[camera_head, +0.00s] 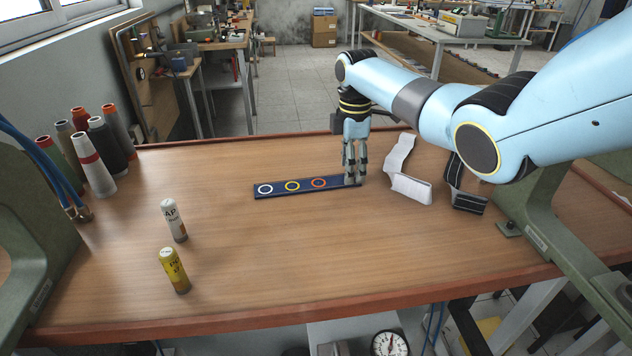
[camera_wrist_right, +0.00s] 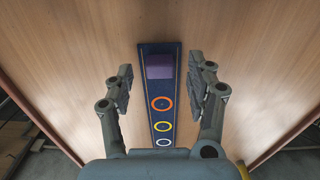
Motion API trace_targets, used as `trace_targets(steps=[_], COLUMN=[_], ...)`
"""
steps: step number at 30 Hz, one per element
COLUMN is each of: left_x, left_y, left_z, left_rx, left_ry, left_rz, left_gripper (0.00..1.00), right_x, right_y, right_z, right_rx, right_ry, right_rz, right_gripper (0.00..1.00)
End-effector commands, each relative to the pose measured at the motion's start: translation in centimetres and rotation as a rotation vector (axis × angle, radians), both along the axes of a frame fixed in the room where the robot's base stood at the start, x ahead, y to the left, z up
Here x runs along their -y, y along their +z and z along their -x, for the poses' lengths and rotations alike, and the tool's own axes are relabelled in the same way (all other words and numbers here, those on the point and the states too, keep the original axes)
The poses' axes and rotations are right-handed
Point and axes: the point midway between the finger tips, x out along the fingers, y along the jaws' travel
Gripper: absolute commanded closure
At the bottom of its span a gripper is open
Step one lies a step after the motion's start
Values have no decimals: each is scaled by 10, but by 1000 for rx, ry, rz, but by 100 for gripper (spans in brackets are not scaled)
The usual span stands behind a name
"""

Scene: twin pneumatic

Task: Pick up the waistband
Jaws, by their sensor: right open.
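A dark blue strip (camera_head: 278,188) with white, yellow and orange rings lies flat on the table. A purple block (camera_wrist_right: 159,67) sits at its far end in the right wrist view; my gripper hides it in the head view. My right gripper (camera_head: 354,180) points down over that end. In the wrist view its open fingers (camera_wrist_right: 161,80) stand on either side of the strip, with nothing held. A white folded band (camera_head: 412,188) and a dark band with white stripes (camera_head: 466,192) lie to the right. I cannot tell which item is the waistband. My left gripper is out of view.
A white can (camera_head: 174,222) and a yellow can (camera_head: 174,270) stand at the front left. Several thread cones (camera_head: 90,160) stand at the left edge. Green machine frames flank the table (camera_head: 300,250), whose front middle is clear.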

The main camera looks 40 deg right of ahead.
Motion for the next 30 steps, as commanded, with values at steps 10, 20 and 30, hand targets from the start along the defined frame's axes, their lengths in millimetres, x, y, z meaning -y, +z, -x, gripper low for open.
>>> trace_targets(steps=[10,20,30], left_x=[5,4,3], left_y=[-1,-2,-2], left_z=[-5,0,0], left_rx=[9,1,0], left_ry=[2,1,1], left_rz=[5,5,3], left_gripper=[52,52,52], right_x=[-1,-1,-1], right_y=[-15,-16,-16], right_z=[0,0,0], right_rx=[2,1,0], right_ry=[1,1,1], right_rz=[0,0,-1], right_gripper=[44,83,100])
